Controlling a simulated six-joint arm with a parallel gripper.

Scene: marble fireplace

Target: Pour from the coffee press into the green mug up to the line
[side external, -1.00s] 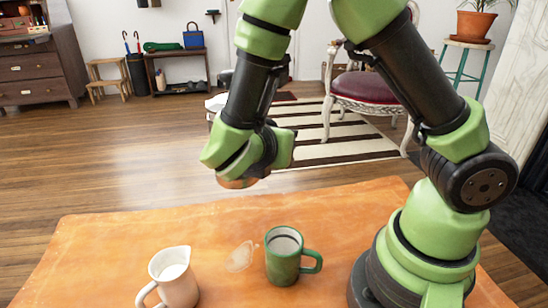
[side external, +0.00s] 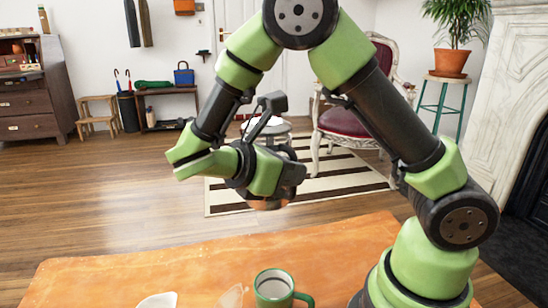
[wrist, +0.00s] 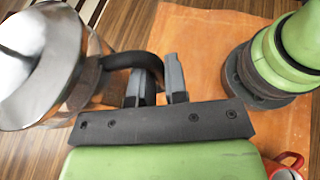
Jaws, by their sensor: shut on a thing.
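My gripper (wrist: 157,85) is shut on the black handle of the coffee press (wrist: 55,65), which shows its shiny metal lid at the left of the wrist view. In the side external view, the press's copper-coloured base (side external: 268,204) shows below my wrist, and the press is held in the air beyond the table's far edge. My arm hides most of its body, and its fill cannot be seen. The green mug (side external: 273,290) stands upright on the table, apart from the press, with its handle to the right. Its line and its fill level cannot be made out.
The orange table (side external: 120,272) has clear room behind the mug. A white pitcher (side external: 157,300) and a pale translucent thing (side external: 231,296) are left of the mug, cut by the picture's edge. A red mug (wrist: 284,167) shows at the wrist view's lower right.

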